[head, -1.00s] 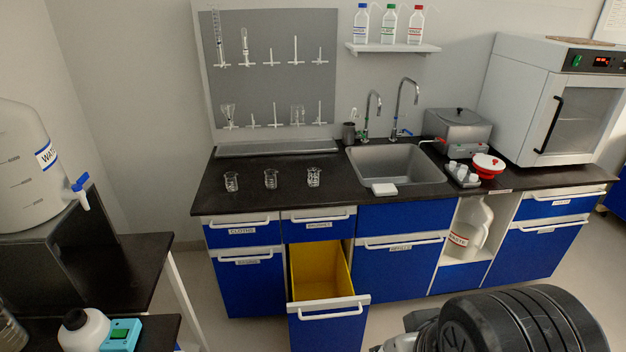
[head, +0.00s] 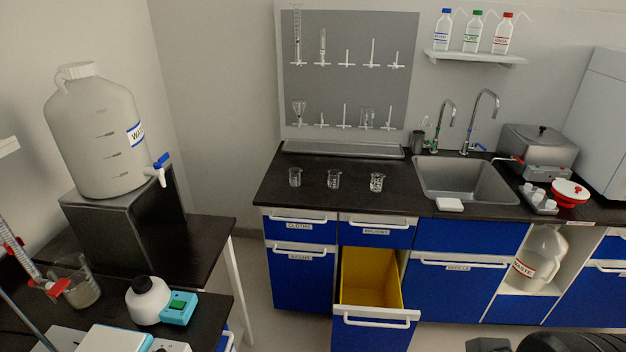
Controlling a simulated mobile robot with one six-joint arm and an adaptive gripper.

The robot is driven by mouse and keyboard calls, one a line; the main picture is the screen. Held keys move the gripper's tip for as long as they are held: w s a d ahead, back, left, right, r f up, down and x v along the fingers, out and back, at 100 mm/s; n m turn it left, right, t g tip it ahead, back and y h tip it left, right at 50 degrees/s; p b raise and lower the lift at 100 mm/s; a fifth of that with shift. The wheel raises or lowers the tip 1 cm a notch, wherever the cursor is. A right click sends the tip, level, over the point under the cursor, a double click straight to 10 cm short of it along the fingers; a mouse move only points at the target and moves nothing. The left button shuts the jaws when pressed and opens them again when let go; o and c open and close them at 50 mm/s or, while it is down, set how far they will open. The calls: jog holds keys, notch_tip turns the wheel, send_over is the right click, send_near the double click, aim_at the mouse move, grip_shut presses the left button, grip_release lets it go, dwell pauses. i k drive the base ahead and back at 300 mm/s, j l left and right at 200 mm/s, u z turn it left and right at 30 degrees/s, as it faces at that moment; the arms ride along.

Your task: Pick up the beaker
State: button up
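Three small clear glass beakers stand upright in a row on the black counter, left of the sink: a left one (head: 295,177), a middle one (head: 334,180) and a right one (head: 377,182). A larger glass beaker (head: 82,287) stands on the near left bench beside a burette stand; its lower part looks cloudy or filled. The frames do not show which beaker is meant. My gripper is not in view. Only dark parts of my arm show at the bottom right edge, well apart from all the beakers.
A yellow-lined drawer (head: 371,280) stands open below the counter. Sink (head: 465,180) and taps lie right of the beakers. Floor between bench and cabinets looks clear.

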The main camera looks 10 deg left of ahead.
aim_at(376, 186)
jog(key=i+l+z, duration=0.5)
jog(key=i+l, duration=0.2)
jog(key=i, duration=0.2)
jog(key=i+l+z, duration=0.1)
jog(key=i+l, duration=0.15)
jog(key=i, duration=0.15)
jog(key=i+l, duration=0.2)
jog(key=i, duration=0.2)
jog(key=i+j+u, duration=0.1)
jog(key=i+u, duration=0.55)
jog(key=u, duration=0.2)
jog(key=i+l+u, duration=0.15)
jog(key=i+u, duration=0.25)
jog(key=k, duration=0.1)
